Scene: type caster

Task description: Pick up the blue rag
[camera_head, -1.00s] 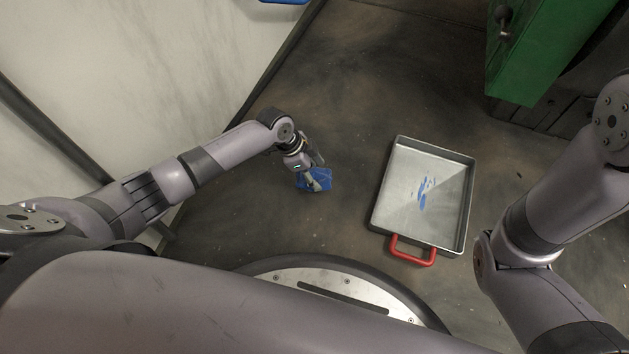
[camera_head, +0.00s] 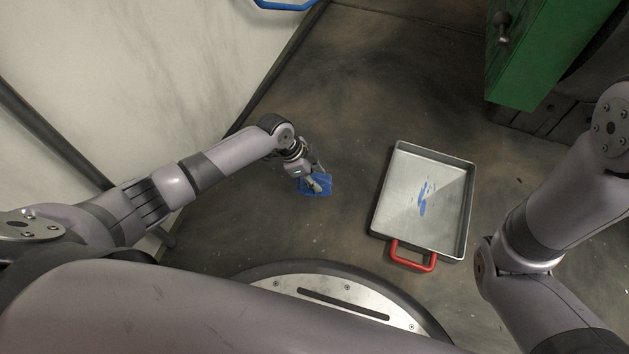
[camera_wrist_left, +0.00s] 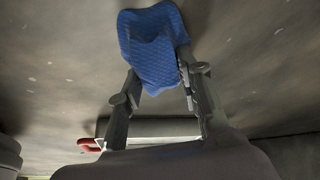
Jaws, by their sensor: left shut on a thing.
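The blue rag (camera_head: 316,188) is at my left gripper (camera_head: 317,182), over the dark floor left of the tray. In the left wrist view the textured blue rag (camera_wrist_left: 152,42) is bunched between the two fingertips of my left gripper (camera_wrist_left: 160,84). The gripper is shut on it. I cannot tell whether the rag still touches the floor. My right arm shows at the right of the head view, but its gripper is out of view.
A metal tray (camera_head: 405,178) with a red handle (camera_head: 412,258) and blue smears inside lies on the floor right of the rag. A green cabinet (camera_head: 535,60) stands at the upper right. A pale wall (camera_head: 130,70) bounds the left. Floor between rag and tray is clear.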

